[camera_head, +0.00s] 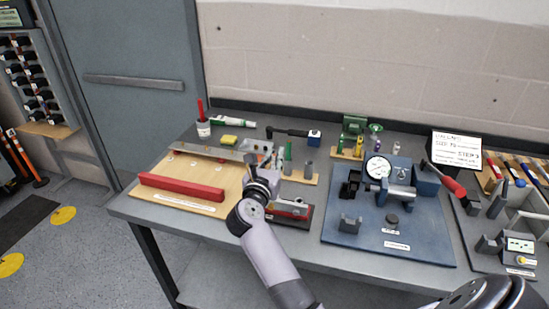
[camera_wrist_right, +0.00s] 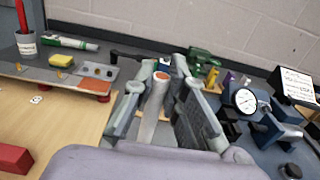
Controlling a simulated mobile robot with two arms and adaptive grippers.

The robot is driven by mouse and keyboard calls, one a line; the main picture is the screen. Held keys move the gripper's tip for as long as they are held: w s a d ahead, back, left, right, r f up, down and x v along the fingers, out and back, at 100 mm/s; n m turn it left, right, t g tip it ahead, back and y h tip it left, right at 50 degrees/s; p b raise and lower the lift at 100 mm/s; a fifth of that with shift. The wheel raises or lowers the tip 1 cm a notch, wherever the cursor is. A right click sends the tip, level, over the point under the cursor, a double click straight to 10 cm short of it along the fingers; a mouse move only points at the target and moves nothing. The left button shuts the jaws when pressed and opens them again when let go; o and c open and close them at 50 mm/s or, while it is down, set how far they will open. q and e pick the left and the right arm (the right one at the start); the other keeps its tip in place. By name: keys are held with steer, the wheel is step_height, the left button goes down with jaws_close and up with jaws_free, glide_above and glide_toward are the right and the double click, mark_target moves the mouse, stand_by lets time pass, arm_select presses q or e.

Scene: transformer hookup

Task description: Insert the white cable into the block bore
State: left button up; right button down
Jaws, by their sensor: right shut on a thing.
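My right gripper (camera_head: 262,170) is over the right end of the wooden board on the bench. In the right wrist view its two fingers (camera_wrist_right: 165,85) are closed around the white cable (camera_wrist_right: 151,108), a pale rod with a copper-coloured end face pointing away from me. In the head view I cannot make out the cable at the gripper. I cannot tell which part has the block bore. My left gripper is not in view.
A red bar (camera_head: 181,187) lies along the board's (camera_head: 228,180) front. A cup with a red tool (camera_head: 203,128) and a yellow sponge (camera_head: 229,140) stand behind. A blue plate (camera_head: 405,235) with a dial gauge (camera_head: 378,168) lies to the right, beside a grey tray of tools.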

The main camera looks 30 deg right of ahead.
steer(key=shift+f+b, duration=1.7)
steer(key=shift+f, duration=0.2)
stand_by(0.4)
steer(key=c, duration=1.5)
jaws_free()
steer(key=shift+c, duration=0.2)
steer(key=shift+r, duration=0.1)
steer(key=shift+r+p, duration=2.1)
steer(key=shift+r, duration=0.4)
